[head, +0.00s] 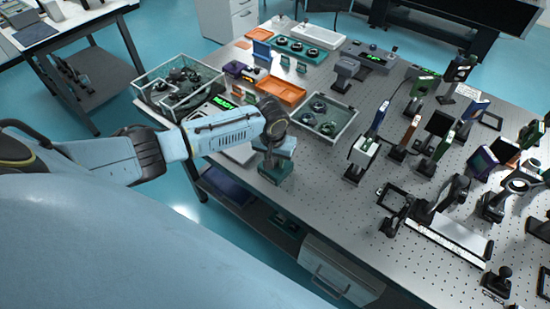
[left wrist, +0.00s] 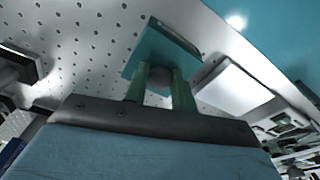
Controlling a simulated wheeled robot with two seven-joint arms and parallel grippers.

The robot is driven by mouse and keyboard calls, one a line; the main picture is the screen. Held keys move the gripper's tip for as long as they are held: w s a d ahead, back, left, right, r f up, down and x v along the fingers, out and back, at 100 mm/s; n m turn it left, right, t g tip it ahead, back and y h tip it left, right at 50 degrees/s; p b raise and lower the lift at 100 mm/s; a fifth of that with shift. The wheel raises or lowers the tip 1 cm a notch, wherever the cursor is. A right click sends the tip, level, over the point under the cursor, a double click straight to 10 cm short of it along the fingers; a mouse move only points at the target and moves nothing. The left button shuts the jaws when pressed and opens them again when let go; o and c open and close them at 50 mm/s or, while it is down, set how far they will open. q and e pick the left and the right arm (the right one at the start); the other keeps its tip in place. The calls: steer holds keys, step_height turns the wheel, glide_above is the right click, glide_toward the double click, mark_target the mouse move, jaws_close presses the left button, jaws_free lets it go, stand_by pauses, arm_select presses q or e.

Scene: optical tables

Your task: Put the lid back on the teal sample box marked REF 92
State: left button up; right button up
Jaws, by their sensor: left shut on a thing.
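My left gripper (head: 276,158) points down near the table's front edge. In the left wrist view its green fingers (left wrist: 161,82) are shut on the round grey knob (left wrist: 159,78) of a flat teal lid (left wrist: 158,47). In the head view a teal block (head: 275,174) shows directly under the gripper; I cannot tell lid from box there, nor whether the lid is seated. The REF 92 mark is not readable. My right gripper is not in view.
A pale flat plate (left wrist: 230,88) lies beside the lid. Glass-walled trays (head: 328,128) and an orange tray (head: 281,92) stand behind. A device with a green display (head: 222,102) stands left. Optics crowd the right; the perforated tabletop (head: 318,190) right of the gripper is clear.

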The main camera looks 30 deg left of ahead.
arm_select(q)
steer(key=shift+f+p, duration=0.15)
steer(key=shift+p, duration=0.55)
stand_by(0.8)
stand_by(0.3)
steer(key=o, duration=1.1)
steer(key=shift+c, duration=0.2)
steer(key=shift+o, duration=0.3)
steer(key=o, duration=0.4)
